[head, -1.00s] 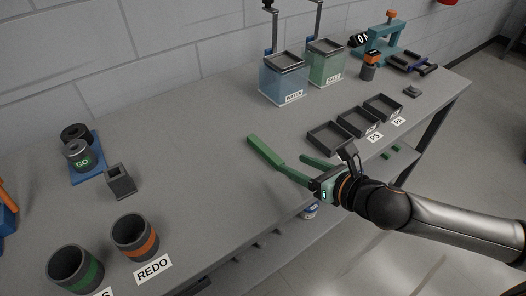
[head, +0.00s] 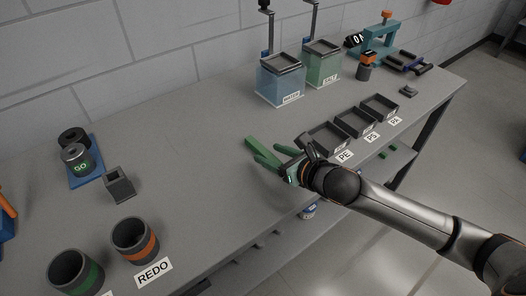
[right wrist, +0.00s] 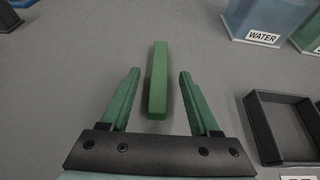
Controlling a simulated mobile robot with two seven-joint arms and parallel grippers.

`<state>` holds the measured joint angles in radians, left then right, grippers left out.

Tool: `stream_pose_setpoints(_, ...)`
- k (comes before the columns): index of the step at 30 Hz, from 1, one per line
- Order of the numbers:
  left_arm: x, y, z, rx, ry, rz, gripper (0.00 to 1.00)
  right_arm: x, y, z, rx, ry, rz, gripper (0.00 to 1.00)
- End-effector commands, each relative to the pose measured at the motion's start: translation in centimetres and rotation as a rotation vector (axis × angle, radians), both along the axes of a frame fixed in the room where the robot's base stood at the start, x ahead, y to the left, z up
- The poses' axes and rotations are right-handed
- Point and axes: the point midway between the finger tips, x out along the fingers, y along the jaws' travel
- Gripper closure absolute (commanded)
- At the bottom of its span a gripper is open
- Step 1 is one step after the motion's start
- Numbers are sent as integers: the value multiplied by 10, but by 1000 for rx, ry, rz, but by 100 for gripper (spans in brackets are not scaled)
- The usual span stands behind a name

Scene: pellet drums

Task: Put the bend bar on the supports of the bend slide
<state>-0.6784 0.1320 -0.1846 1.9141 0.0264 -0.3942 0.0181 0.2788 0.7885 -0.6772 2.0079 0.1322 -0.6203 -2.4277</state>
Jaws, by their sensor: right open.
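The bend bar, a plain green bar (head: 258,146), lies on the grey bench in front of the water tank. It also shows in the right wrist view (right wrist: 158,80), between my right gripper's fingers and reaching past their tips. My right gripper (head: 266,155) is open with green fingers around the bar's near part, one on each side. In the right wrist view a gap shows on both sides, so the fingers look apart from the bar. My left gripper is out of view.
Three dark trays (head: 328,137) labelled PE, PS and PA line the front edge, right of my gripper. Water (head: 281,84) and salt (head: 322,68) tanks stand behind. A teal press frame (head: 380,40) is near the blue frame. Cups (head: 135,238) stand at left; mid-bench is clear.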

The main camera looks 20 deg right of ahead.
Motion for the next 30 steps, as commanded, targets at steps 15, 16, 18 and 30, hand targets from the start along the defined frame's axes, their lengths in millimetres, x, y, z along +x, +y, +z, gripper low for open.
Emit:
stream_pose_setpoints(15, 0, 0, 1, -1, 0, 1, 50, 30, 13, -11, 0, 0, 0, 38)
stream_pose_setpoints(16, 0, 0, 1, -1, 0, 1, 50, 30, 13, -11, 0, 0, 0, 38)
stream_pose_setpoints(18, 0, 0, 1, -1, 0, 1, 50, 30, 13, -11, 0, 0, 0, 43)
stream_pose_setpoints(30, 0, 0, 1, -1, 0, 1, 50, 30, 13, -11, 0, 0, 0, 88)
